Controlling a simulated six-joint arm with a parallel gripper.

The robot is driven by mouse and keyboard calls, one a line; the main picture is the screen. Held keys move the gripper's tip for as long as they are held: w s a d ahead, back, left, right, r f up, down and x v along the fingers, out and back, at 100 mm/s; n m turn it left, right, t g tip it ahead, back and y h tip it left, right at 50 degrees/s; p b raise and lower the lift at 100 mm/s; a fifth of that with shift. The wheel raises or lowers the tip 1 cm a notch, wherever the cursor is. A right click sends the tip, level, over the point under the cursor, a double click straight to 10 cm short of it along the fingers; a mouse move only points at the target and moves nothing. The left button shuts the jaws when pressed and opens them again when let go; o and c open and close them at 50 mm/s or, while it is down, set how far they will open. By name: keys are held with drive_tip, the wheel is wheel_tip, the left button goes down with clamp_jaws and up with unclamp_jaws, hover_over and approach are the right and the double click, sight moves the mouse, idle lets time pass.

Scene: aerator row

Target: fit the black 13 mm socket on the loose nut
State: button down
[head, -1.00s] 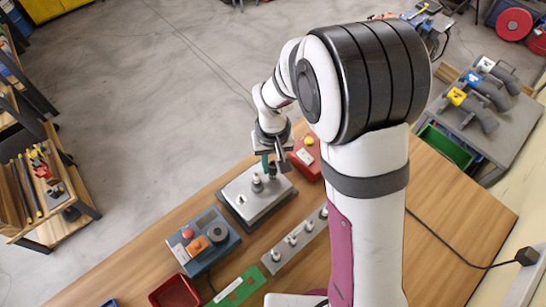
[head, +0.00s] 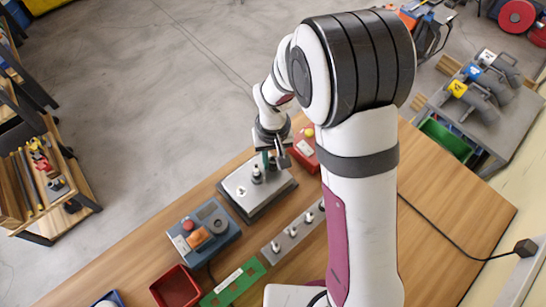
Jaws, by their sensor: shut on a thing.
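My gripper (head: 269,164) points down over the far part of a grey plate (head: 237,203) on the wooden bench. It is shut on a small dark piece that looks like the black socket, though it is too small and partly hidden to be sure. A dark upright piece (head: 257,175) stands on the plate just left of and nearer than the fingertips. A small pale fitting (head: 241,190) sits further left on the plate. I cannot tell which is the loose nut, or whether the held piece touches anything.
A grey rail (head: 285,243) with several upright pieces lies right of a blue-grey control box (head: 203,236). A red box (head: 304,150) with a yellow button stands close right of my gripper. A red bin (head: 175,288) and green board (head: 234,284) lie in front.

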drive_tip(key=c, duration=0.6)
unclamp_jaws()
wheel_tip(320, 180, up, 7)
drive_tip(key=o, duration=0.5)
drive_tip(key=shift+o, duration=0.5)
drive_tip(key=w+d+r+n, duration=0.1)
drive_tip(key=d+r, duration=0.5)
drive_tip(key=d, duration=0.7)
drive_tip(key=shift+d+n, duration=0.4)
drive_tip(key=shift+n, duration=0.4)
drive_tip(key=s+d+r+n, duration=0.2)
drive_tip(key=s+d+r, duration=0.1)
drive_tip(key=d, duration=0.3)
drive_tip(key=s+d+r+n, duration=0.1)
drive_tip(key=s+d+r, duration=0.15)
drive_tip(key=d, duration=0.35)
drive_tip(key=shift+n, duration=0.4)
drive_tip(key=f, duration=0.9)
drive_tip(key=shift+d+f, duration=0.15)
drive_tip(key=shift+d, duration=0.25)
